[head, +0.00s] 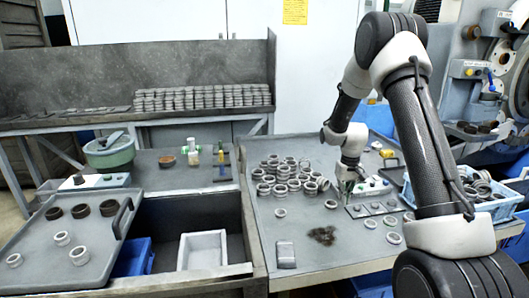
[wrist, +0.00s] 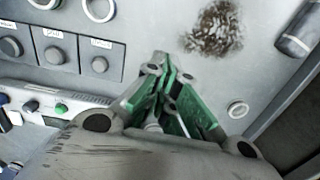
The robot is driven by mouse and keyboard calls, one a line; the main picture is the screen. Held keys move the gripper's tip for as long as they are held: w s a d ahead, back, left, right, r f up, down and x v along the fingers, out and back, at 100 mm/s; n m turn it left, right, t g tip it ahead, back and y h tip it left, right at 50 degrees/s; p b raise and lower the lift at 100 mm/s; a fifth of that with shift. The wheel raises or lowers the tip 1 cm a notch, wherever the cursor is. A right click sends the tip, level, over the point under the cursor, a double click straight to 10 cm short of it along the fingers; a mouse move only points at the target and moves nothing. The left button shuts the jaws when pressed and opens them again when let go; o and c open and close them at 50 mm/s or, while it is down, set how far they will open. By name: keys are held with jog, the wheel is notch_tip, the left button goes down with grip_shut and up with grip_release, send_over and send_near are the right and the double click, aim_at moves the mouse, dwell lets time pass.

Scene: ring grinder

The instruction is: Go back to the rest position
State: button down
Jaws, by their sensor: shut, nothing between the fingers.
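My gripper (head: 347,192) is low over the right-hand table in the head view, at the left end of a grey button panel (head: 376,207). In the wrist view its green-sided fingers (wrist: 162,64) come together at the tips, with nothing held. The button panel (wrist: 62,45) lies to the left of the fingers there, with dark round knobs. A dark brown patch (wrist: 214,30) on the tabletop is ahead and right of the tips. I cannot tell whether the fingertips touch the table.
Several grey rings (head: 285,172) cluster left of my gripper. A blue basket (head: 490,200) of rings stands right, past my arm. A grey block (head: 286,254) lies near the front edge. A tray (head: 95,235) with rings and a white box (head: 202,250) are on the left.

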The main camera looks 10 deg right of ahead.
jog(key=s+a+r+t, duration=0.2)
jog(key=s+r, duration=1.2)
jog(key=s, duration=0.2)
jog(key=s+a+r+t, duration=0.2)
jog(key=s+a+r, duration=0.1)
jog(key=s+r, duration=1.2)
jog(key=shift+s+r+t, duration=0.15)
jog(key=shift+s+t, duration=0.15)
jog(key=shift+s, duration=0.85)
